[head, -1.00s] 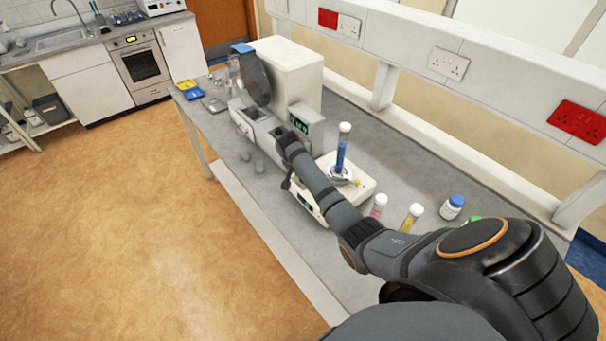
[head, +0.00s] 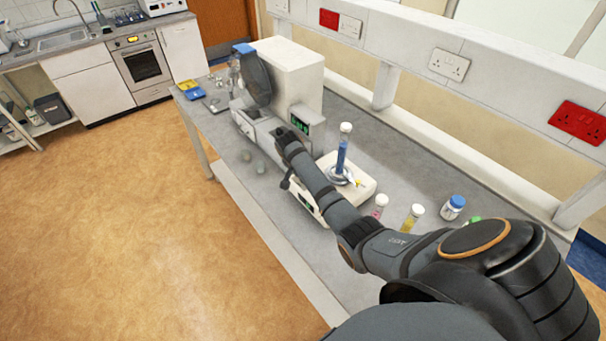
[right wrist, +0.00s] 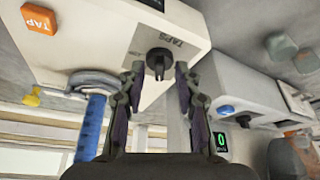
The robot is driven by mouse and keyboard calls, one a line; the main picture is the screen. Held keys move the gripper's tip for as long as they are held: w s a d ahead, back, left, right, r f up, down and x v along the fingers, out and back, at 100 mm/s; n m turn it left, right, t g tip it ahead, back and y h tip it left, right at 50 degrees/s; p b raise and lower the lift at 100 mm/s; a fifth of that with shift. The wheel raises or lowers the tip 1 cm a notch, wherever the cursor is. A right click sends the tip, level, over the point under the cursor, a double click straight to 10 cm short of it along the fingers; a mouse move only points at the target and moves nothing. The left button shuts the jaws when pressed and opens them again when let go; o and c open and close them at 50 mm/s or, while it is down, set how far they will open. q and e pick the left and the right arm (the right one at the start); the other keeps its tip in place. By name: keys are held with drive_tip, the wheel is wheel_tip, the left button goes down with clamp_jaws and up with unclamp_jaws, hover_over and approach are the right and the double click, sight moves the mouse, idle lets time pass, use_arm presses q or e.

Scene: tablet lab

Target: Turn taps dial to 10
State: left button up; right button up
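The taps dial (right wrist: 159,61) is a small black knob under the printed word TAPS on the white tapping machine (right wrist: 105,35). In the right wrist view my right gripper (right wrist: 158,70) is open, with one fingertip on each side of the dial and gaps visible between. The dial's setting is too small to read. In the head view the tapping machine (head: 362,187) stands on the bench, its front partly hidden by my right arm. The right gripper's fingers are hard to make out there. My left gripper is not in view.
A tall cylinder with blue contents (head: 342,155) stands on the machine. An orange TAP button (right wrist: 40,18) is near the dial. A larger white machine (head: 290,75) with a green display stands to the left. Several capped bottles, including a blue-lidded one (head: 453,207), stand to the right.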

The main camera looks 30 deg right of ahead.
drive_tip(key=v, duration=1.2)
